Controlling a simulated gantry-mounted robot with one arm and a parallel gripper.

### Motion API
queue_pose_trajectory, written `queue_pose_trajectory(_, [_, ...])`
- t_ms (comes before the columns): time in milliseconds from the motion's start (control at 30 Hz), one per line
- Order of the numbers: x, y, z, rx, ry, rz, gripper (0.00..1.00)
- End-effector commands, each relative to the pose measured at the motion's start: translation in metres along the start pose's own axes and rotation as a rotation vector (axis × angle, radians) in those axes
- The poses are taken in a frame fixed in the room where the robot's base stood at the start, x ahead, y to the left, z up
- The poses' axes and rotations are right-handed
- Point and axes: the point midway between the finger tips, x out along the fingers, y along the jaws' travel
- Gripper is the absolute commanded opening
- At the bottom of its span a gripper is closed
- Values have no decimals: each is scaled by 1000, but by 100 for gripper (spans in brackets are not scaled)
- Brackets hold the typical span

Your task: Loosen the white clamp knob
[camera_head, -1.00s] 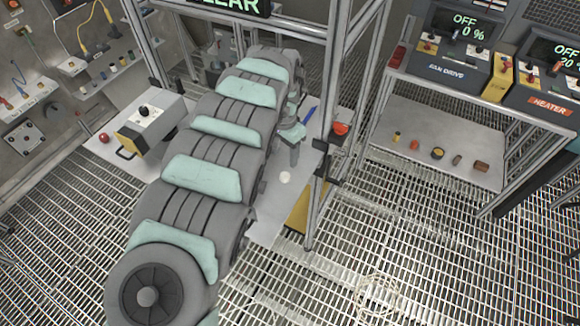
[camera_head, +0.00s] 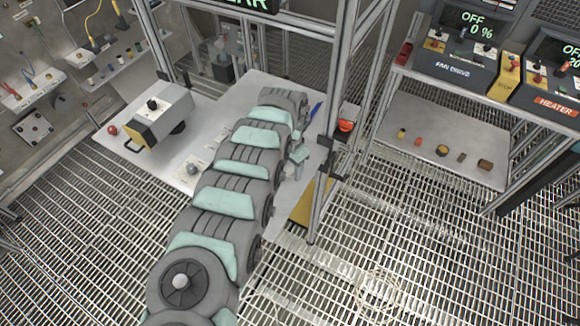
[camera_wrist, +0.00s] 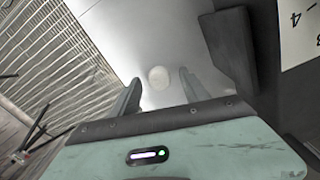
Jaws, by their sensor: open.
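The white clamp knob (camera_wrist: 158,77) shows in the wrist view as a pale, round, slightly blurred disc on a light grey surface. It appears between the tips of my gripper (camera_wrist: 160,84), whose two grey fingers stand apart, one on each side of it. I cannot tell how far the tips are from the knob. In the head view my gripper (camera_head: 298,170) points down over the right part of the grey table (camera_head: 262,82). The knob is not visible there; my arm and gripper cover that area.
A grey and yellow box (camera_head: 158,115) and a red ball-like knob (camera_head: 112,131) are on the table's left. A metal frame post (camera_head: 324,190) with a red button (camera_head: 345,126) stands close to my gripper's right. A shelf (camera_head: 405,150) with small parts is further right.

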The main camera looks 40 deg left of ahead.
Motion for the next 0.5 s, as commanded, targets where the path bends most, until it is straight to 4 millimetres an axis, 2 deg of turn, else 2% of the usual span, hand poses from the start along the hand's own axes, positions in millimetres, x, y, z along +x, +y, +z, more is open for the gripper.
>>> queue_pose_trajectory(167, [0, 0, 0, 0, 0, 0, 53])
queue_pose_trajectory(500, [0, 0, 0, 0, -1, 1, 26])
